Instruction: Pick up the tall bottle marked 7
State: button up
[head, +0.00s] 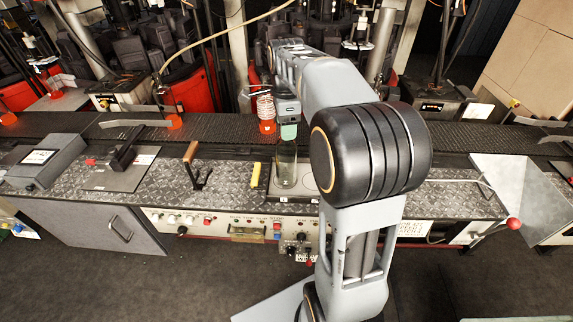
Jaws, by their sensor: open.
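A tall, clear greenish bottle (286,168) stands upright on a dark flat plate (310,192) on the metal bench, near the middle of the head view. A tiny white tag (284,199) sits at the plate's front edge. Its mark is too small to read surely, and I see no readable 7 on the bottle. My gripper (289,132) points down just above and around the bottle's top, with its jaws open. The bottle's neck is partly hidden by the gripper, so I cannot tell whether they touch. My arm covers the area to the right.
A dark conveyor (220,124) runs behind the bench. A red-based coil (266,112) stands close behind my gripper at left. A yellow piece (257,176) and a wooden-handled lever (191,153) lie left of the bottle. A control panel (240,226) fronts the bench.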

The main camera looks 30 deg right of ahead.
jog(key=shift+f, duration=0.1)
grip_shut()
dwell(0.6)
